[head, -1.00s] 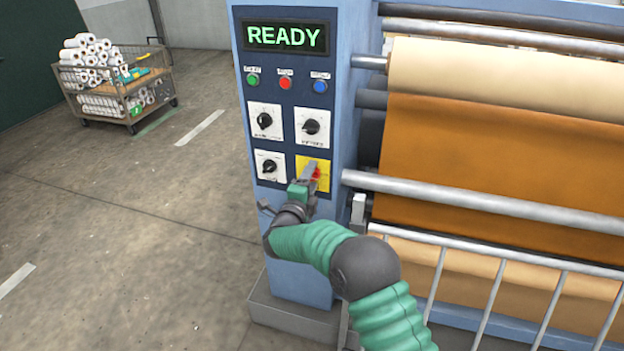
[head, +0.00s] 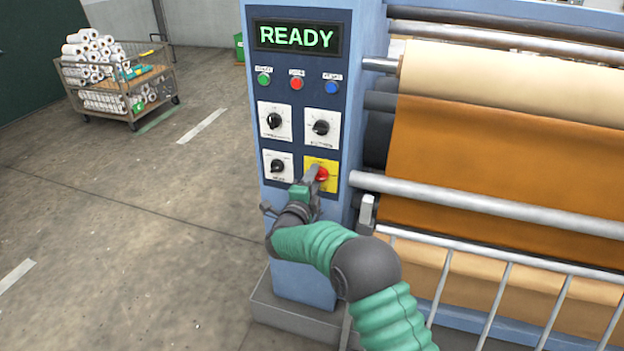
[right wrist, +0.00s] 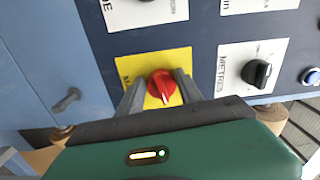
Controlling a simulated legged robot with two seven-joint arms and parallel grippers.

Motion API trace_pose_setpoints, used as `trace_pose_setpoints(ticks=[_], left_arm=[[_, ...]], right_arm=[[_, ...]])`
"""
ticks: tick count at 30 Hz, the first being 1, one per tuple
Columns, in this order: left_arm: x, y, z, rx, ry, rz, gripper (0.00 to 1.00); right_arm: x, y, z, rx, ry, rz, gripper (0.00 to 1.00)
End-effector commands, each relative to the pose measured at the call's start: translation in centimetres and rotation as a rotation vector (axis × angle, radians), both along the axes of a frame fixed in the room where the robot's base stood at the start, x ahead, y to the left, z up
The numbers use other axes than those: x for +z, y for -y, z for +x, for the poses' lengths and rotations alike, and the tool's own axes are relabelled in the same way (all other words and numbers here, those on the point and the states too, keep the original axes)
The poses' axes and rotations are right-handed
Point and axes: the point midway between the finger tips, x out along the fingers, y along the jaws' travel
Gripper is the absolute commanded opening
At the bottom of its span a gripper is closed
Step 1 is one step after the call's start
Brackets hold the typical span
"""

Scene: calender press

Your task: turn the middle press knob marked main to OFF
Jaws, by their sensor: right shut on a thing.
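The red knob (head: 322,174) sits on a yellow plate (head: 329,185) at the lower right of four knobs on the blue press column. In the right wrist view the red knob (right wrist: 162,86) has a white pointer line aimed down and slightly right in the picture. Its plate (right wrist: 126,68) shows a letter M at the left; the rest of the label is hidden. My right gripper (head: 316,174) is at this knob, its two fingers on either side of it and shut on it. It also shows in the right wrist view (right wrist: 160,95). My left gripper is not in view.
Three black knobs on white plates (head: 321,127) surround the yellow plate above and left. Three coloured buttons (head: 297,84) and a READY display (head: 297,37) are higher up. Rollers and a rail (head: 480,205) stand to the right. A cart of rolls (head: 115,80) is far left.

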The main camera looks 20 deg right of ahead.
Motion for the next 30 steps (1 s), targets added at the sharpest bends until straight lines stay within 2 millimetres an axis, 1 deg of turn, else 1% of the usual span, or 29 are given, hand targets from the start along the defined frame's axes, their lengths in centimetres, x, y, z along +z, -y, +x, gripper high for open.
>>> trace_pose_setpoints(ticks=[1,8,30], left_arm=[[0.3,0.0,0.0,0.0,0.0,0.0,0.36],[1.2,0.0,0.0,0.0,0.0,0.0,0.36],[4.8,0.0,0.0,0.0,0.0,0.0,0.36]], right_arm=[[-0.2,0.6,-0.1,-0.011,-0.02,-0.023,0.02],[-0.2,0.7,-0.2,-0.013,-0.124,-0.173,0.02],[-0.1,0.9,-0.3,-0.016,-0.513,-0.757,0.02]])
